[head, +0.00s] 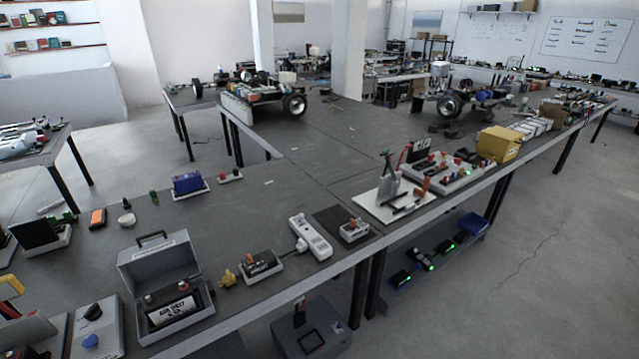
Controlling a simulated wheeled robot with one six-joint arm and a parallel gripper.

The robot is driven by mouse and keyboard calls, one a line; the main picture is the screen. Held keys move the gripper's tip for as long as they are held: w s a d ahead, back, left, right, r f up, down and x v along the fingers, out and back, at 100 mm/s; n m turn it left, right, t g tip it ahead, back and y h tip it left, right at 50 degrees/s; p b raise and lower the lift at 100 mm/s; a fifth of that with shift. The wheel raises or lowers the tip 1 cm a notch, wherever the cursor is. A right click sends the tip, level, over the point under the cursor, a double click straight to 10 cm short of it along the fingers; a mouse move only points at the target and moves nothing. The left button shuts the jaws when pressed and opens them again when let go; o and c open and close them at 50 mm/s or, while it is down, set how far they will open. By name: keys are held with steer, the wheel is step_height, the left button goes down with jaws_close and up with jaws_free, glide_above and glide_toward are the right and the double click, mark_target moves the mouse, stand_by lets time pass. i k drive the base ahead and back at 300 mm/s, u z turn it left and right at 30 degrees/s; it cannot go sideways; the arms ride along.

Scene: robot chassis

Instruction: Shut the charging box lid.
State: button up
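A grey charging box (208,315) stands on the dark workbench at the lower left. Its lid (160,256) is up, standing roughly upright at the back of the box, with a dark handle (152,240) along its top edge. Inside the box lies a black battery with a white label (172,312) and red terminals. My gripper does not show in this view.
A small charger (262,265) and yellow plug (228,278) sit just right of the box, with a white power strip (310,238) beyond. The bench behind is mostly clear.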

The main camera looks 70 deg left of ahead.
mark_target(146, 269)
steer(key=u, duration=3.8)
steer(key=i, duration=1.65)
